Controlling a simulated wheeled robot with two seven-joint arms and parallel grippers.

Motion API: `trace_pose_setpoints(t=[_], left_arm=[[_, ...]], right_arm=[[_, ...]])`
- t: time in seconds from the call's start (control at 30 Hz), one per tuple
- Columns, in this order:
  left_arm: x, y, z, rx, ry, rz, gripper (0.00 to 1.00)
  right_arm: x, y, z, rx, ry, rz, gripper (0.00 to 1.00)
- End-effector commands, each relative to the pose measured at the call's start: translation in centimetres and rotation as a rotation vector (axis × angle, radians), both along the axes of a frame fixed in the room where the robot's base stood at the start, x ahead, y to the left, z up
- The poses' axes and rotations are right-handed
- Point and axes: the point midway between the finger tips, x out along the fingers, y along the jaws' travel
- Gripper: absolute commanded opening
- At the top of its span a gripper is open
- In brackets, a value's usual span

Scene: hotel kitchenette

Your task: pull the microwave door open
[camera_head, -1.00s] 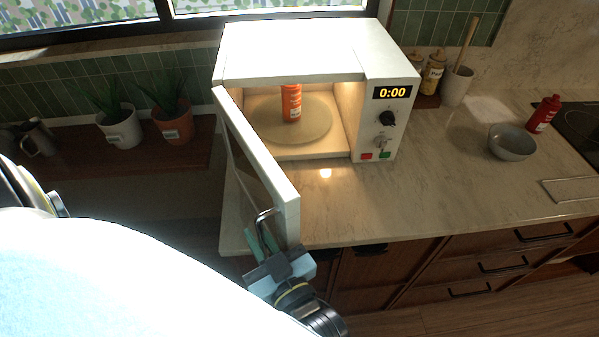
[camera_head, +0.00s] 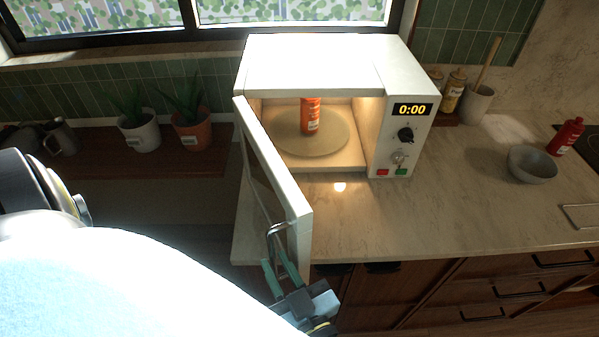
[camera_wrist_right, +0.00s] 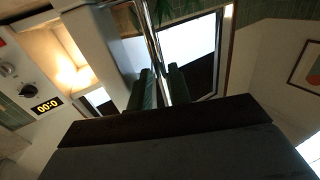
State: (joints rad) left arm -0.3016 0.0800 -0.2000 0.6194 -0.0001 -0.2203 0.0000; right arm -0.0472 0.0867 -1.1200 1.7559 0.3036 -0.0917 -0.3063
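The white microwave (camera_head: 325,62) stands on the counter with its door (camera_head: 272,165) swung wide out toward me, hinged at its left side. Its lit inside shows a round turntable (camera_head: 335,142) with an orange-red bottle (camera_head: 310,116) on it. The metal door handle (camera_head: 277,232) is near the door's free edge. My right gripper (camera_head: 277,262) is at the handle's lower part, with its green fingers on either side of the bar. In the right wrist view the bar passes between the fingers (camera_wrist_right: 160,85) and seems to fill the gap. My left gripper is out of view.
A grey bowl (camera_head: 532,164) and a red bottle (camera_head: 566,136) stand on the counter at right. Potted plants (camera_head: 140,135) sit on a low shelf at left. The counter (camera_head: 430,215) right of the door is clear. Drawers with dark handles lie below it.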

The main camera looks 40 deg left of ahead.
Motion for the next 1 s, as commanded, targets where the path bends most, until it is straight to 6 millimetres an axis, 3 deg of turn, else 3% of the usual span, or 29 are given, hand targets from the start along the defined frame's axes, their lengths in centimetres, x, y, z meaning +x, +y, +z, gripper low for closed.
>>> trace_pose_setpoints(t=[0.2, 0.4, 0.83, 0.93, 1.0], left_arm=[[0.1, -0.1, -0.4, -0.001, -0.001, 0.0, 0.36], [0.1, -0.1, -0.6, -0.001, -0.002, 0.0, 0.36], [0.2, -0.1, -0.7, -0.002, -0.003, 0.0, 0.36], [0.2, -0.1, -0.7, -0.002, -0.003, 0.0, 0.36], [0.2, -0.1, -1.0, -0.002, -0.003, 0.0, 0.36]], right_arm=[[-2.2, -4.8, -0.2, -0.004, 0.0, 0.0, 0.19], [-3.4, -7.5, -0.2, -0.004, 0.0, 0.0, 0.19], [-3.8, -8.5, 0.0, -0.001, -0.001, 0.0, 0.19], [-3.6, -8.5, -0.4, -0.009, 0.002, -0.004, 0.08], [-2.9, -8.8, -2.0, -0.035, 0.012, -0.022, 0.0]])
